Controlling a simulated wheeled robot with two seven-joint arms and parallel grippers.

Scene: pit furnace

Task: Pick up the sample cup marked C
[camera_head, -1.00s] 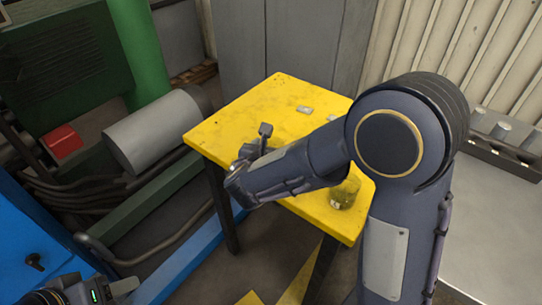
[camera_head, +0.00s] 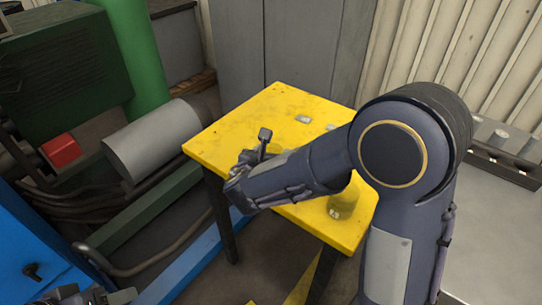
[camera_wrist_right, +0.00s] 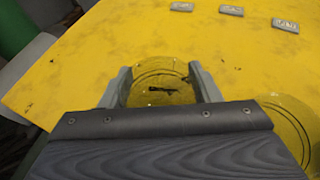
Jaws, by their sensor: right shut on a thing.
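My right gripper (camera_head: 252,152) is low over the yellow table's left part. In the right wrist view its two grey fingers (camera_wrist_right: 161,88) are closed on opposite sides of a clear round sample cup (camera_wrist_right: 160,72). The yellow top shows through that cup, and no readable letter shows on it. A second clear cup (camera_head: 343,204) stands near the table's front right corner; it also shows in the right wrist view (camera_wrist_right: 288,122), partly behind my gripper body. My left gripper (camera_head: 100,297) is cut off at the bottom left edge, its jaws unclear.
The yellow table (camera_head: 235,135) carries small grey tags (camera_head: 303,118), three of them in the right wrist view (camera_wrist_right: 231,10), their marks unreadable. Green machinery (camera_head: 65,60) and a grey cylinder (camera_head: 145,145) stand left. A rack with metal cylinders (camera_head: 498,140) is at right.

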